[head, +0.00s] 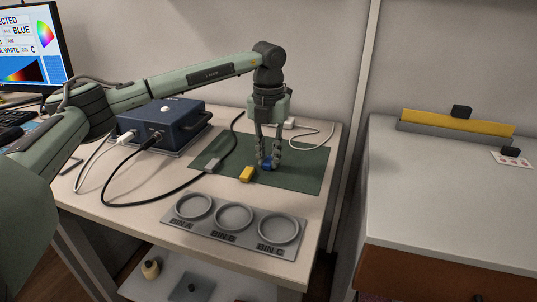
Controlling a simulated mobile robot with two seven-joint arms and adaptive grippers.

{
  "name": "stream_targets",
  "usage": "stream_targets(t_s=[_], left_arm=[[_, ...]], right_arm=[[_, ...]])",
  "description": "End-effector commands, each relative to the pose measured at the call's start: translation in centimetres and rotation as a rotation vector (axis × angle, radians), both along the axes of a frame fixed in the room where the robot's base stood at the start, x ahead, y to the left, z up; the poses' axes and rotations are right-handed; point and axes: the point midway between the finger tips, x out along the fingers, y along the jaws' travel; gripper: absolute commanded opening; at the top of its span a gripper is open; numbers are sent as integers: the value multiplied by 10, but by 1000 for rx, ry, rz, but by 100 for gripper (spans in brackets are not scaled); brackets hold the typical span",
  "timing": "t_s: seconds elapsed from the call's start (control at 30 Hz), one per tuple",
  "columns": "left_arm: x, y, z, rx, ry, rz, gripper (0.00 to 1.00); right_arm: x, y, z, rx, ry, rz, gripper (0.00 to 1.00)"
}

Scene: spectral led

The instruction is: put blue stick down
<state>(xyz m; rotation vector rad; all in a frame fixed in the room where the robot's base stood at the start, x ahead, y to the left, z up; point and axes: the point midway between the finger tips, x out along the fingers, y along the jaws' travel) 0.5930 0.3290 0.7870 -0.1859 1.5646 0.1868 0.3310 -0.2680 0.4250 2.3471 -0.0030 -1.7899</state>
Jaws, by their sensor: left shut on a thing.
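The blue stick (267,166) is a small blue piece low between the fingers of my left gripper (268,161), at the green mat (305,175). My left gripper points straight down and is shut on it. The fingers hide part of the stick, and I cannot tell whether it touches the mat. A yellow stick (247,174) lies on the mat just left of the gripper. A grey tray (247,250) with three round bins marked A, B and C sits at the table's front; the bins look empty. My right gripper is not in view.
A dark blue instrument box (173,122) with cables stands left of the mat. A monitor (30,50) is at far left. A second table (440,200) stands at right across a gap. The mat's right side is clear.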

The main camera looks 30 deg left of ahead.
Motion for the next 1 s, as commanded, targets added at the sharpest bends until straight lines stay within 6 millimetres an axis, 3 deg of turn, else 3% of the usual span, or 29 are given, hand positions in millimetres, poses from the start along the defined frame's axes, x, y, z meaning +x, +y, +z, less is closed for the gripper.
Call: stream_targets(t_s=[0.33,0.37,0.5,0.8,1.0], left_arm=[[0,0,-4,-1,-1,-1,0],[0,0,-3,-1,-2,-1,21],[0,0,-3,-1,-1,-1,38],[1,0,-1,-1,-2,-1,38],[1,0,21,-1,-5,-1,38]], right_arm=[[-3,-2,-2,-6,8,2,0],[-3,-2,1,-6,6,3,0],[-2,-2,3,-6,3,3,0],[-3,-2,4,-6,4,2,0],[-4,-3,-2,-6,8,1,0]])
